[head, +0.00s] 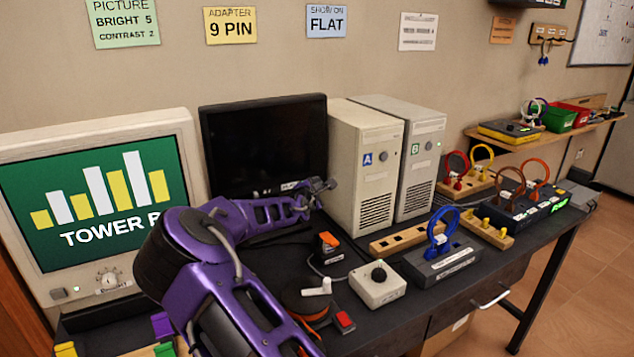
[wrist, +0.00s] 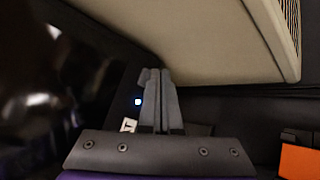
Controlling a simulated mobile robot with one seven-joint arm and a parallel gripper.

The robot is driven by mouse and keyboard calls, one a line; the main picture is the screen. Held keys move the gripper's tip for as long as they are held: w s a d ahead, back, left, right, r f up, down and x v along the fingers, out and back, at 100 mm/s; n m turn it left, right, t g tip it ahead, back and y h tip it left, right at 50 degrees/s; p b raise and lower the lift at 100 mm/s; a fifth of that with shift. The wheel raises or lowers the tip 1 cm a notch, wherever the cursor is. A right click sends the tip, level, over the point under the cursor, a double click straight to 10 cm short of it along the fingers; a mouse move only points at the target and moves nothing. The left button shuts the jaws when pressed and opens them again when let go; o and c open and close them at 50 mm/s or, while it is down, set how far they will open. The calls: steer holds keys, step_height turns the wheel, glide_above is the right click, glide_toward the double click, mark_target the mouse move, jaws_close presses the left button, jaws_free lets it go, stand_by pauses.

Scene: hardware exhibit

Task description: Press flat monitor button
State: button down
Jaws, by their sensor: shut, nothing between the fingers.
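The flat monitor (head: 265,145) is a black screen at the back of the bench; its screen is dark. It also shows at the left of the wrist view (wrist: 45,70). A small square glowing bluish white (wrist: 138,101), seemingly its button or power light, sits on the lower right bezel beside a white label (wrist: 128,126). My gripper (head: 328,184) is shut and empty at the monitor's lower right corner. In the wrist view my gripper's closed fingertips (wrist: 155,74) are just right of the lit square. I cannot tell whether they touch the bezel.
A beige tower marked A (head: 367,160) stands close right of my gripper, with tower B (head: 421,150) beside it. A CRT monitor (head: 95,195) is at left. An orange-topped block (head: 328,241) and a grey knob box (head: 378,290) are in front.

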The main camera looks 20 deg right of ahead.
steer(key=shift+s, duration=0.1)
steer(key=shift+s+d+p, duration=0.1)
steer(key=shift+s+d, duration=0.1)
steer(key=shift+s, duration=0.75)
steer(key=shift+s+d+p, duration=0.1)
steer(key=shift+s+d, duration=0.1)
steer(key=shift+s, duration=0.75)
steer(key=shift+s+d+p, duration=0.1)
steer(key=shift+s+d, duration=0.1)
steer(key=shift+s, duration=0.75)
